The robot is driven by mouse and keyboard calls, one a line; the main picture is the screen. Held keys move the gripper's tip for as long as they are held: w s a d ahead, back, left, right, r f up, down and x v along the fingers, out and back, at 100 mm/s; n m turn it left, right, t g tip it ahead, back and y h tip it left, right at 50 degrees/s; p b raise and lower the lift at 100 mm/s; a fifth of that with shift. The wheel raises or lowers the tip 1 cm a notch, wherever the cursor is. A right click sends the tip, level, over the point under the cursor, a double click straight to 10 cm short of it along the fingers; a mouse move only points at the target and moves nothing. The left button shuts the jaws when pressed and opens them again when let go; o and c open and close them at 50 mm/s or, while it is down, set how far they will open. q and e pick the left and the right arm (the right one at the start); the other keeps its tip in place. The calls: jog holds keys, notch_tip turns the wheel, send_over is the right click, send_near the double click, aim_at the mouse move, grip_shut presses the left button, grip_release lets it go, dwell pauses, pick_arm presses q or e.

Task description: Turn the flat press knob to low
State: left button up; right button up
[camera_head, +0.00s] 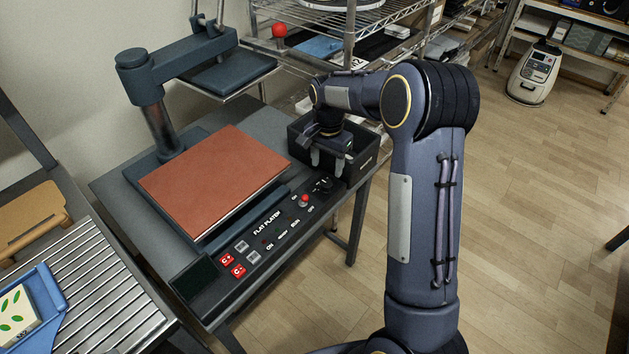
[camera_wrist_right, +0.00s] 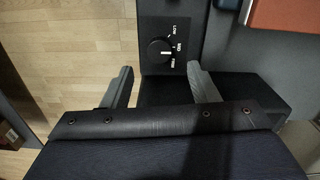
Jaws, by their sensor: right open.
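The flat press (camera_head: 215,185) has a red-brown platen and a black control panel along its front. Its round black knob (camera_wrist_right: 160,50) shows clearly in the wrist view, with small labels on its right side, LOW nearest the top. A white mark on the knob points right, roughly at the middle label. In the head view the knob (camera_head: 322,186) is small, at the panel's far end. My right gripper (camera_head: 328,165) is open and empty above that end. In the wrist view its two fingers (camera_wrist_right: 160,70) stand apart, one either side of the knob, not visibly touching it. My left gripper is out of view.
A red button (camera_head: 304,200) sits close to the knob on the panel. A black open bin (camera_head: 364,153) stands just behind the gripper. A wire shelf (camera_head: 390,25) is at the back.

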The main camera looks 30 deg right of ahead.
aim_at(327, 183)
notch_tip(327, 183, down, 7)
jog(key=shift+r, duration=0.15)
jog(key=shift+s, duration=0.1)
jog(key=c, duration=1)
jog(key=n, duration=0.4)
jog(key=shift+r+n, duration=0.1)
jog(key=shift+n, duration=0.2)
jog(key=n, duration=0.5)
jog(key=shift+n, duration=0.3)
